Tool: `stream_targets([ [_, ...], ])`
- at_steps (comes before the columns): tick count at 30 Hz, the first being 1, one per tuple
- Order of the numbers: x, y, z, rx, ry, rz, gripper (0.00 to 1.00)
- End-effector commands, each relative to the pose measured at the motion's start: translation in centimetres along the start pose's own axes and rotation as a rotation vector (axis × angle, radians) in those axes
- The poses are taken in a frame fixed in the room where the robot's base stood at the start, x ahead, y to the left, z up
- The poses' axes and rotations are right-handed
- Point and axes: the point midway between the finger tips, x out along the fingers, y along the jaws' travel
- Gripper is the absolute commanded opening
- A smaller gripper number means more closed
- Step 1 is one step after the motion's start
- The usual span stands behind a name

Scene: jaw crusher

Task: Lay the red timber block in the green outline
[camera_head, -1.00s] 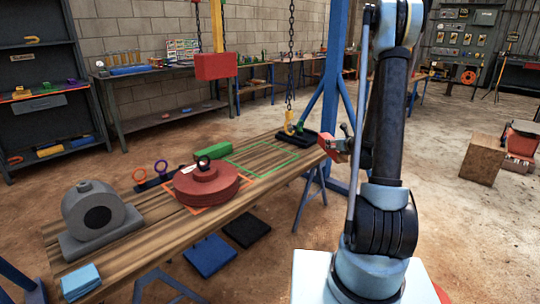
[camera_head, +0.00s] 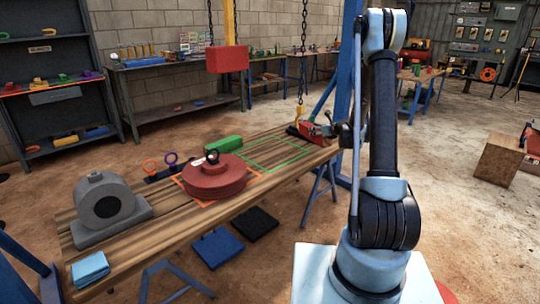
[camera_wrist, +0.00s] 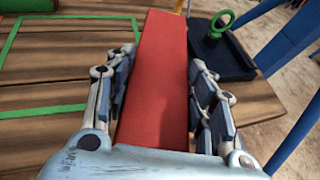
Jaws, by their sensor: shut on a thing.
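The red timber block (camera_wrist: 160,75) is between the two fingers of my gripper (camera_wrist: 160,90) in the wrist view, and the gripper is shut on it. In the head view the block (camera_head: 311,130) shows beside the far right end of the wooden bench, with my gripper (camera_head: 335,132) partly hidden by my arm. The green outline (camera_head: 277,153) is a bare rectangle on the bench top, left of the block. Part of the outline also shows at the left of the wrist view (camera_wrist: 52,112). The gap between block and bench is hard to judge.
A red round part (camera_head: 213,181) sits in an orange outline, with a green block (camera_head: 223,144) behind it. A grey housing (camera_head: 106,203) and blue cloths (camera_head: 90,268) are at the near left. A black tray with a green ring (camera_wrist: 222,50) is right of the block. A hook and chain (camera_head: 299,108) hang close by.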

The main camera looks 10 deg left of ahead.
Motion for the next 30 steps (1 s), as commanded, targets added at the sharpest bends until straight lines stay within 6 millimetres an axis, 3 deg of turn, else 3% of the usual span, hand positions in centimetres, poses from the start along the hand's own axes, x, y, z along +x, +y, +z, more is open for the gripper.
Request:
stream_targets([
  [1,2.4,1.3,0.9,-0.016,-0.001,0.04,0.1],
  [6,9.0,5.6,3.4,-0.069,-0.002,0.163,0.1],
  [12,14.0,9.8,5.5,-0.113,-0.008,0.265,0.1],
  [19,16.1,11.8,5.8,-0.131,-0.011,0.308,0.1],
  [30,18.1,11.8,1.1,-0.132,-0.012,0.309,0.1],
])
